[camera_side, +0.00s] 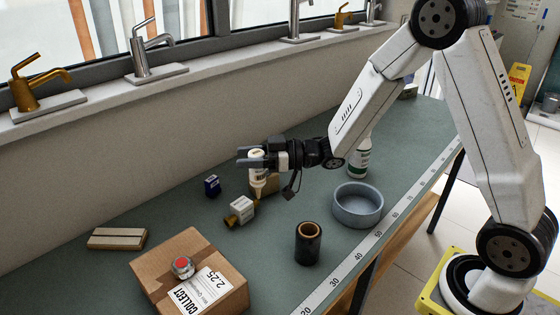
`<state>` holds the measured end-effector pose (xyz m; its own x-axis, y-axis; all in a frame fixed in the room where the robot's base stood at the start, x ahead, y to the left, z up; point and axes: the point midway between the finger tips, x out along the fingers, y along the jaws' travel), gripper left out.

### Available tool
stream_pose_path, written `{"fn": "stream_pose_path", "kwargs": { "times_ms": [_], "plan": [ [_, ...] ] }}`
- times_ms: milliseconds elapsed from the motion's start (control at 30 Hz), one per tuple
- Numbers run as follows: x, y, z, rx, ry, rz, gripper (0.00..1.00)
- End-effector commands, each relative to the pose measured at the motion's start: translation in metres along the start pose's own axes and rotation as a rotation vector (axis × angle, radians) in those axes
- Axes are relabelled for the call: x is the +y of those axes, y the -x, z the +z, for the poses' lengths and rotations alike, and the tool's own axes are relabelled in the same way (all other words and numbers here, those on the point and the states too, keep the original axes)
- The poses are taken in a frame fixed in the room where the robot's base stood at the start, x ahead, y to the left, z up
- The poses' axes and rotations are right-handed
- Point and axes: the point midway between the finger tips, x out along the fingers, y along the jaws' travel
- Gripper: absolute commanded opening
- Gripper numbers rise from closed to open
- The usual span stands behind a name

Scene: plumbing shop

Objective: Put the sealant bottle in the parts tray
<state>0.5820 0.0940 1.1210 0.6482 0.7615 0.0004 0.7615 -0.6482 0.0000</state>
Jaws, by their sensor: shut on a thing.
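My gripper (251,157) is above the bench, left of the arm's wrist, with its fingers shut on a small white bottle with a tapered cream lower end (258,176), which looks like the sealant bottle. The fingers cover part of it, and its label cannot be read. It is roughly upright in the jaws; whether its lower end clears the bench is hard to tell. The parts tray, a round grey-blue dish (358,216), stands to the right and nearer the front edge. It looks empty.
A black cylinder (308,245) stands left of the tray.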

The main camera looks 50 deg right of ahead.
Motion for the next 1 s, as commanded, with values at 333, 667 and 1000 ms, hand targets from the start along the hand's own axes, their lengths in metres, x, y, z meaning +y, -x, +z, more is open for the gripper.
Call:
{"fn": "stream_pose_path", "kwargs": {
  "times_ms": [333,667,1000],
  "plan": [
    [0.032,0.005,-0.012,-0.005,0.004,0.059,0.0],
    [0.108,0.025,-0.01,-0.018,0.012,0.201,0.0],
    [0.224,0.083,-0.008,-0.03,0.016,0.435,0.0]
  ]
}}
